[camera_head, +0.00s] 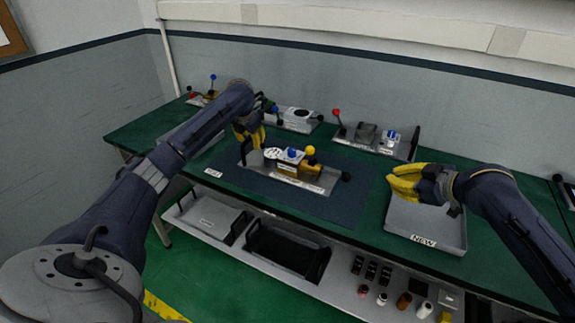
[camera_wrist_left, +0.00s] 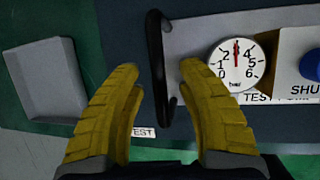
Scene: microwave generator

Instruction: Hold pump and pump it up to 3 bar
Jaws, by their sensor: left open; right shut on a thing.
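The test pump (camera_head: 300,180) lies on the dark mat, with a round gauge (camera_head: 272,153), a blue-topped part, a yellow ball lever (camera_head: 310,150) and a brass body (camera_head: 313,170). In the left wrist view the gauge (camera_wrist_left: 232,72) has its red needle straight up, between 2 and 4. My left gripper (camera_head: 250,138) is open over the pump's left end. The black end handle (camera_wrist_left: 156,40) shows between its fingers; contact cannot be told. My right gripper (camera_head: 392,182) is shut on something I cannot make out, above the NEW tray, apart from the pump.
The grey NEW tray (camera_head: 430,226) is at the right of the green table. The mat left of the pump is clear.

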